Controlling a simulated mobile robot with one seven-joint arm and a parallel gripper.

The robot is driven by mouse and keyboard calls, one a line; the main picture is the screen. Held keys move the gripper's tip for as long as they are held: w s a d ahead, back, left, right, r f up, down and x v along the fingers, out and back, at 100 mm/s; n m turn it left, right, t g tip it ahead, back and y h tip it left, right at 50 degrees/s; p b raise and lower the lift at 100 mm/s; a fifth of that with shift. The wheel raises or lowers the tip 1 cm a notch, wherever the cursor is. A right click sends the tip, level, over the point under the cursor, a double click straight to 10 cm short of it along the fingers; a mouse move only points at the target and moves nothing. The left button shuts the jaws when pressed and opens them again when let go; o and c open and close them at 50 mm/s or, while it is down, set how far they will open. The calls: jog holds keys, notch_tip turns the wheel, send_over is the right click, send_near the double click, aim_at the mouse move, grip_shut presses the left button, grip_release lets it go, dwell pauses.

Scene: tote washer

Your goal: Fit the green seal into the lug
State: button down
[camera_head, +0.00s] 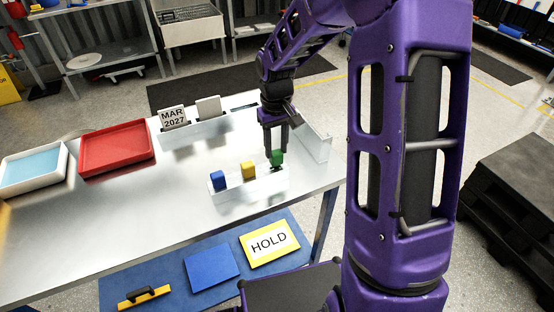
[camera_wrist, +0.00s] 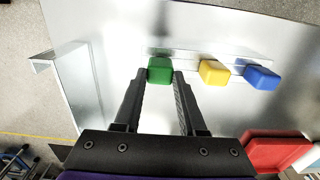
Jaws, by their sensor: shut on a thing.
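The green seal (camera_head: 277,157) is a small rounded block at the right end of a pale metal rail (camera_head: 232,188) on the table. My gripper (camera_head: 277,150) points down from above with its two fingers closed on the green seal. In the wrist view the green seal (camera_wrist: 160,70) sits between the fingertips of my gripper (camera_wrist: 160,76). A dark patch shows on the rail just below it; I cannot tell whether the seal rests in the rail or hangs slightly above it. I cannot single out the lug with certainty.
A yellow block (camera_head: 248,170) and a blue block (camera_head: 219,180) stand on the same rail, left of the seal. An upright metal plate (camera_head: 316,143) is at the table's right end. A date sign (camera_head: 173,117), red tray (camera_head: 117,147) and white tray (camera_head: 33,170) stand farther left.

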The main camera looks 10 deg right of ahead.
jog(key=shift+r, duration=2.65)
